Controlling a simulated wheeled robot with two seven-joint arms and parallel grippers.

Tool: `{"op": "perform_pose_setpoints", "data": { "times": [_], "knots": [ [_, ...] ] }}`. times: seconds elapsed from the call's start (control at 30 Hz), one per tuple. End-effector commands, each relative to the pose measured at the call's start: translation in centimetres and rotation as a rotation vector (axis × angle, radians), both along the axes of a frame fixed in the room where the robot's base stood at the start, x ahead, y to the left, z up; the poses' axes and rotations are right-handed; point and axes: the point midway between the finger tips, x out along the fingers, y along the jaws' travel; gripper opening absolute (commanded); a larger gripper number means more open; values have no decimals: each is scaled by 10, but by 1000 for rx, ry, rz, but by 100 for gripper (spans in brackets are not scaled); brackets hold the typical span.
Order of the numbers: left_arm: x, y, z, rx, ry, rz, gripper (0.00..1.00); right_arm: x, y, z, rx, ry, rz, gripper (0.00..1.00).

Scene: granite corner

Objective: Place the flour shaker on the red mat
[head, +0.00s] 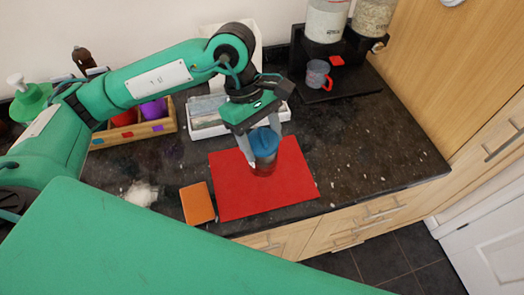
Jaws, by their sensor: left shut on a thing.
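The red mat (285,191) lies flat on the dark granite counter, near its front edge. The flour shaker (265,157), with a blue top and a darker see-through body, is upright over the upper middle of the mat. My left gripper (262,148) reaches down from above and is shut on the shaker, one finger on each side of it. I cannot tell whether the shaker's base touches the mat. My right gripper is not in view.
An orange block (197,203) lies just left of the mat. A white tray (207,131) and a wooden box (133,133) stand behind. A dispenser stand (335,93) with a cup (317,74) is at the back right. The counter right of the mat is clear.

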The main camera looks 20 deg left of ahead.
Motion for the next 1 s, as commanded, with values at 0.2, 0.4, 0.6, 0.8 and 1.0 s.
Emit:
{"op": "perform_pose_setpoints", "data": {
  "times": [0.2,0.4,0.6,0.8,1.0],
  "knots": [
    [0,0,-22,-1,1,1,20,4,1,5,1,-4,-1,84],
    [0,0,-50,1,3,2,20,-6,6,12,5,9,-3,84],
    [0,0,-65,-1,-2,0,20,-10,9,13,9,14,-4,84],
    [0,0,-65,-1,-2,0,20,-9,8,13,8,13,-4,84],
    [0,0,-67,-1,-2,0,68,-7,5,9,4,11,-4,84]
  ]
}}
